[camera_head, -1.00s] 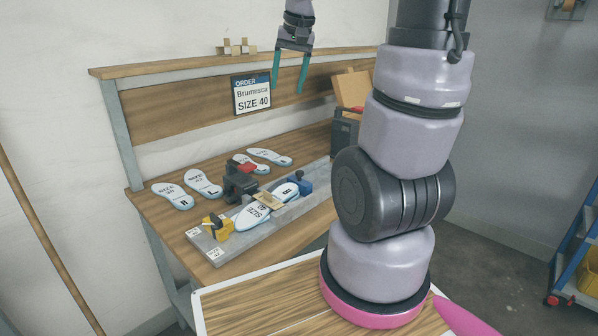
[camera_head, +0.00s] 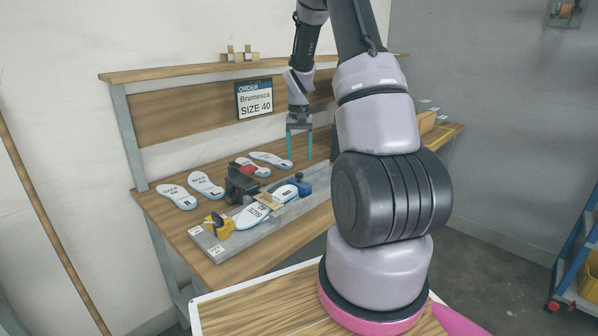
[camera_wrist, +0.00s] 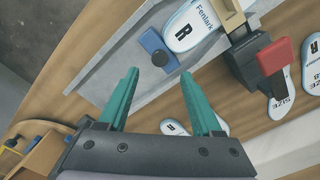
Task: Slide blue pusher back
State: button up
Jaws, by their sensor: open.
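The blue pusher (camera_head: 301,186) sits on the grey fixture (camera_head: 253,228), at the right end of the insole lying there. In the wrist view the blue pusher (camera_wrist: 157,50) is beyond my fingertips, beside the insole end marked "R" (camera_wrist: 186,32). My gripper (camera_head: 299,158) points down with teal fingers open and empty. It is above the right part of the bench, up and behind the pusher in the head view. In the wrist view my gripper (camera_wrist: 158,74) has its two fingers apart, with the pusher just past the gap and no contact seen.
A dark clamp block with a red top (camera_head: 241,182) stands behind the insole on the fixture. A yellow pusher (camera_head: 218,226) is at the left end. Several loose insoles (camera_head: 206,184) lie on the bench. An order sign (camera_head: 254,99) reads Brumesca, size 40.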

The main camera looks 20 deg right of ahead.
aim_at(299, 174)
notch_tip(299, 174, down, 7)
dwell(0.3)
grip_shut()
dwell(1.4)
